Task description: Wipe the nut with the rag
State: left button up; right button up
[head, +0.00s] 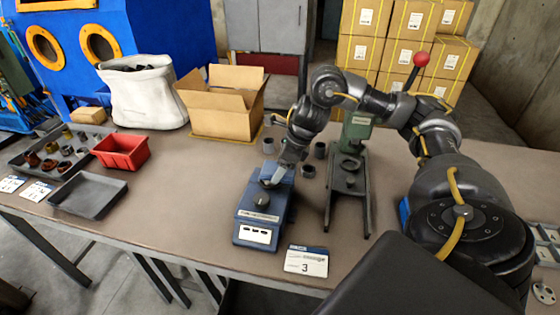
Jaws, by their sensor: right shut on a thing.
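My right gripper (275,180) reaches down from the right arm to the top of a blue boxy device (251,216) with a dark round knob. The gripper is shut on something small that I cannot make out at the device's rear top. I cannot pick out a rag for certain. Several dark grey nut-like rings stand on the table behind the device, one of them here (308,171). Several brown and grey nut-like pieces (50,165) lie in a tray at the far left. My left gripper is not in view.
A green press (357,132) with a red-knobbed lever stands right of the device. A card marked 3 (306,261) lies in front. A red bin (121,152), empty dark tray (88,194), open carton (222,112) and white sack (146,95) are left. The table's left-centre is clear.

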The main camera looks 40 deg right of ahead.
notch_tip(320, 180, up, 6)
jog(key=p, duration=0.5)
jog(key=shift+f, duration=0.1)
dwell(0.4)
